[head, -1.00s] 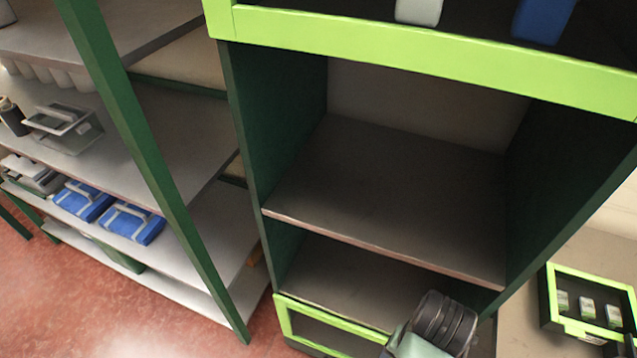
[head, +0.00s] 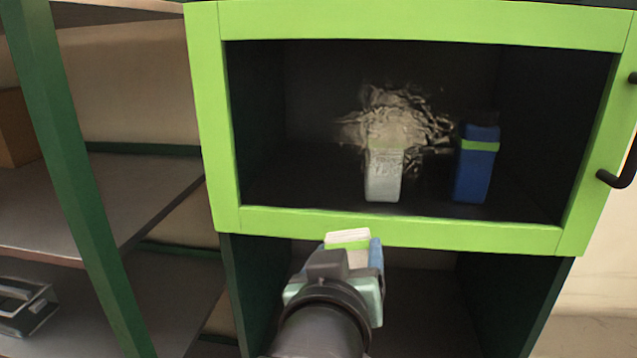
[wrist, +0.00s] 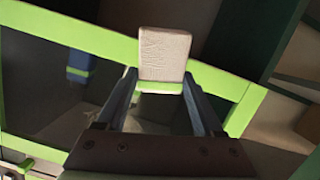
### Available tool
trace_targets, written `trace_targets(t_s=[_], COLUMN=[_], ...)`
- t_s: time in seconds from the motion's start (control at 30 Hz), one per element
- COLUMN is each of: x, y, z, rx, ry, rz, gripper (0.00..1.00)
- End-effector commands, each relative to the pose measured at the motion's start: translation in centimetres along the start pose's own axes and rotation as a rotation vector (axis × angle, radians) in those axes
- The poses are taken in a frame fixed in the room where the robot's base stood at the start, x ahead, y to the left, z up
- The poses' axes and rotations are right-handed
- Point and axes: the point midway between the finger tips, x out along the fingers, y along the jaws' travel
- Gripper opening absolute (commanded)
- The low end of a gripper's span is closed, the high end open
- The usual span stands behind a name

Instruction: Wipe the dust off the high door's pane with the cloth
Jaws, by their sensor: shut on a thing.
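The high door has a lime-green frame (head: 400,228) and a dark see-through pane (head: 300,110), and it looks closed. A pale, streaky patch of dust (head: 400,122) lies near the middle of the pane. My gripper (head: 350,252) is just below the door's lower rail in the head view, pointing up towards it. It is shut on the cloth (head: 347,238), a whitish pad with a green band. In the wrist view the cloth (wrist: 164,55) sits between the two fingertips, in front of the door frame (wrist: 60,30). I cannot tell whether it touches the door.
Behind the pane stand a pale container (head: 383,180) and a blue container (head: 474,170). A black handle (head: 622,165) juts out at the door's right side. A green shelf post (head: 65,180) and grey shelves (head: 90,215) are on the left. An open compartment lies below the door.

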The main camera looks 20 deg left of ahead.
Motion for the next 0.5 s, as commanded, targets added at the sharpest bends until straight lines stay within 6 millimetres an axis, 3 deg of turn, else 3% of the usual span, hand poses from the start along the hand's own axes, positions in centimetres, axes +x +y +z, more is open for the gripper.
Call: trace_targets(t_s=[0.03,0.2,0.33,0.5], x=[-1.2,-4.4,-5.8,-5.8], y=[0.1,0.1,0.1,0.1], z=[-3.2,-9.2,-11.3,-12.0], rx=[-0.003,-0.006,-0.008,-0.008], ry=[0.069,0.203,0.247,0.260], rz=[-0.002,-0.004,-0.005,-0.005], gripper=[0.24,0.24,0.24,0.24])
